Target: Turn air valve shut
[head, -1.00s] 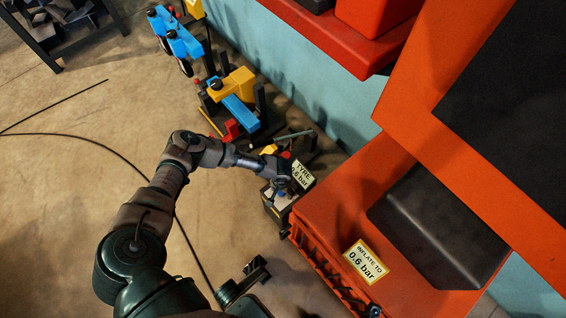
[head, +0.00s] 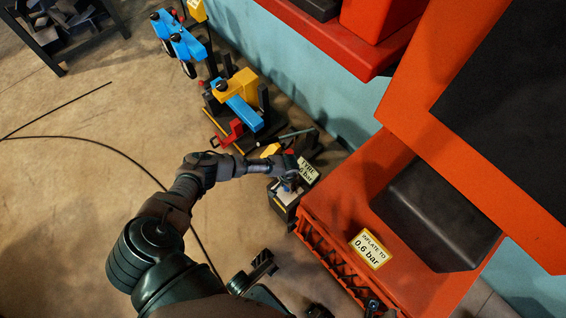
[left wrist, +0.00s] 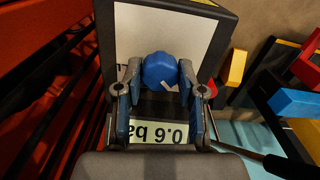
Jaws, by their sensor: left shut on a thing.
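The air valve has a blue knob (left wrist: 160,70) in front of a pale panel on a dark box. My left gripper (left wrist: 159,90) is shut on the knob, one finger on each side. In the head view my left gripper (head: 288,176) reaches the dark box (head: 286,208) beside the orange machine, and the knob is mostly hidden there.
The orange machine (head: 330,205) with an "inflate to 0.6 bar" card (head: 370,249) stands close on the right. A blue and yellow fixture (head: 240,103) stands beyond the gripper. A black hose (head: 110,143) crosses the floor. The floor at left is mostly clear.

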